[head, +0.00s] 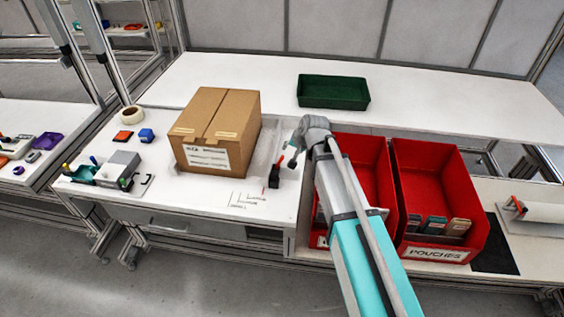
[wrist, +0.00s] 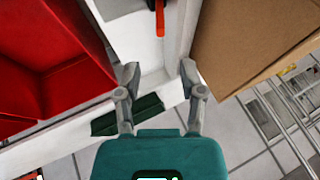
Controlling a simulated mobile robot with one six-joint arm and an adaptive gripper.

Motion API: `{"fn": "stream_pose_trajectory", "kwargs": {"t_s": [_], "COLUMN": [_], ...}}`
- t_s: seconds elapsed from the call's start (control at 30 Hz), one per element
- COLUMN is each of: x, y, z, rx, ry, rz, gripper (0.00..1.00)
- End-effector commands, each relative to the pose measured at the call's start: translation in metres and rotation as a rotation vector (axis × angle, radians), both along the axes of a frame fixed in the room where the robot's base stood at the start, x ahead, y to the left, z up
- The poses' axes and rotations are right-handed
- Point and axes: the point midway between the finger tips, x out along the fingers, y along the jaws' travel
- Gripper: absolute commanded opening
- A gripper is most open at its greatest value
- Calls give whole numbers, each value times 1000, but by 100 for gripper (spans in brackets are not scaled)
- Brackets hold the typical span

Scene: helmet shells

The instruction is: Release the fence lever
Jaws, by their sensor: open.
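A small black piece with a red part (head: 275,174), which looks like the fence lever, stands on the white table between the cardboard box and the left red bin. In the wrist view its red-orange bar (wrist: 160,22) shows at the top edge, with black beside it; the rest is cut off. My gripper (head: 291,160) is just right of and behind it in the head view, apart from it as far as I can tell. In the wrist view my gripper (wrist: 158,68) is open, with nothing between its fingers and the bar ahead of the gap.
The cardboard box (head: 215,130) stands close on the left. Red bins (head: 432,200) stand on the right, the nearer one partly behind my arm. A green tray (head: 333,92) lies at the back. White table (head: 225,197) is free in front of the box.

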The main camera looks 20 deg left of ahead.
Motion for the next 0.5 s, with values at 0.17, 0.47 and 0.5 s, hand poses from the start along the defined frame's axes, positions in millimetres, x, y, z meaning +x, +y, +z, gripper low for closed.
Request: {"fn": "stream_pose_trajectory", "kwargs": {"t_s": [0.17, 0.47, 0.5], "x": [7, 16, 17], "y": [8, 19, 21], "z": [-19, -42, -45], "rx": [0, 0, 0], "ry": [0, 0, 0], "rz": [0, 1, 1], "gripper": [51, 51, 51]}}
